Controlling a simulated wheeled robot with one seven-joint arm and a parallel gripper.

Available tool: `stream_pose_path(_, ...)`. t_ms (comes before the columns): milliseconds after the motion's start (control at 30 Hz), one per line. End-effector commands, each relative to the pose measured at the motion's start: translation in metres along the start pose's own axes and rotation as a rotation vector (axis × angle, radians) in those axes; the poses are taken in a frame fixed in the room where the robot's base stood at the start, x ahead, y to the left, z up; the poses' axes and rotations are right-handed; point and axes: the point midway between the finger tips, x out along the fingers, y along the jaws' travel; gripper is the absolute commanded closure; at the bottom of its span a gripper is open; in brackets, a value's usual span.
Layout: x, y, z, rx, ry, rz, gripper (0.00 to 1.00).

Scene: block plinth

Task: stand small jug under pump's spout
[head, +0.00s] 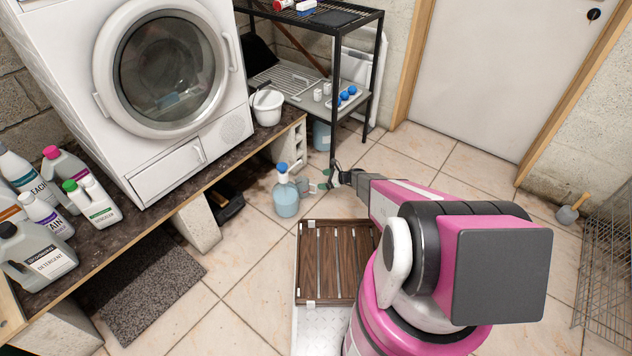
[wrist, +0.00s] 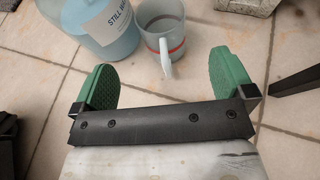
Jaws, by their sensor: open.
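The small jug (wrist: 163,28) is a clear cup with a red band, upright on the tiled floor, its pale handle pointing toward my gripper. In the head view the jug (head: 314,187) is small and partly behind my gripper. The pump bottle (head: 286,200) is pale blue with a blue top (head: 282,168) and stands just left of the jug. In the wrist view the bottle (wrist: 105,30) has a white label, and its top is cut off. My gripper (wrist: 155,77) is open and empty; the jug's handle shows between its green fingers. It also shows in the head view (head: 332,178).
A bench (head: 185,202) with a washing machine (head: 150,90), several cleaning bottles and a white bucket (head: 267,107) runs along the left. A black metal rack (head: 376,60) stands behind. A wire rack (head: 612,255) is at the right.

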Motion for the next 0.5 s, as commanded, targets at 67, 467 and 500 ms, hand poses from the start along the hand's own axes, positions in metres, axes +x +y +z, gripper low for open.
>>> stream_pose_path(67,-0.009,0.001,0.001,0.000,0.000,0.001,0.00)
stream_pose_path(467,-0.069,0.051,0.082,-0.318,0.144,0.128,0.00)
stream_pose_path(500,-0.083,0.063,0.099,-0.398,0.180,0.163,0.00)
